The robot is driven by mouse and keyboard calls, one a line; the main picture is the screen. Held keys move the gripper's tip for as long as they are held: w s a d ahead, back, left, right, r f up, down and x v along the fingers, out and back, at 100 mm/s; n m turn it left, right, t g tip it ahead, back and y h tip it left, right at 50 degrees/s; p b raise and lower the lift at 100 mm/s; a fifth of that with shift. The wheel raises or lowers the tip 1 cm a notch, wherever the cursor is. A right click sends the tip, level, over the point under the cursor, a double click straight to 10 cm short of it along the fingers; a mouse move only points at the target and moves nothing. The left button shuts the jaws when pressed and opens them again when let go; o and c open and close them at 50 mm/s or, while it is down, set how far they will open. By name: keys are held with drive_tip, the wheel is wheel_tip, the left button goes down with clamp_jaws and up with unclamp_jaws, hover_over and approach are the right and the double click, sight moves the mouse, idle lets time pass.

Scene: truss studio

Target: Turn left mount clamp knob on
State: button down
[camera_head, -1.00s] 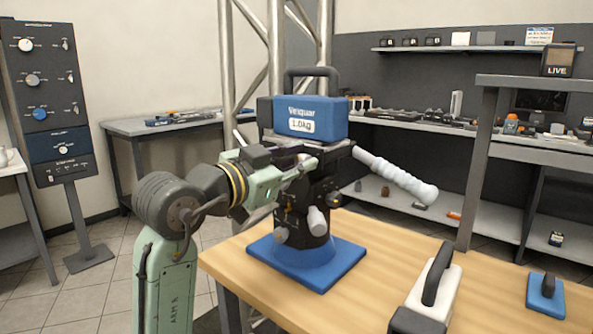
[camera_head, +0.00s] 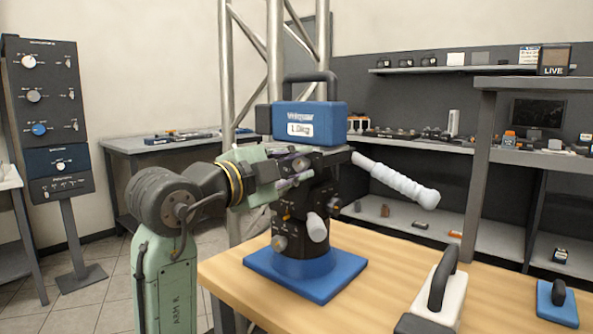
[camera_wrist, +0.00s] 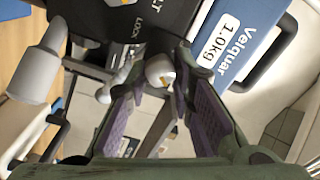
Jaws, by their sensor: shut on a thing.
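A black mount head (camera_head: 312,190) stands on a blue base plate (camera_head: 305,275) on the wooden table, with a blue 1.0kg weight (camera_head: 310,123) on top. My gripper (camera_head: 290,178) reaches in from the left at the upper side of the head. In the wrist view, my gripper (camera_wrist: 163,68) has its purple-padded fingers on both sides of a small pale knob (camera_wrist: 160,70) with a yellow mark, and is shut on it. This is on the side below the weight; its label is not readable. "LOCK" lettering shows on the dark body nearby.
A pale ribbed handle (camera_head: 400,182) sticks out right from the head. A light grey knob (camera_head: 317,228) projects lower down. A white block with a black handle (camera_head: 440,293) stands at the table's front. A metal truss (camera_head: 275,60) rises behind.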

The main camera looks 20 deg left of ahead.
drive_tip(key=shift+m, duration=0.5)
drive_tip(key=c, duration=1.4)
unclamp_jaws()
drive_tip(key=v, duration=1.2)
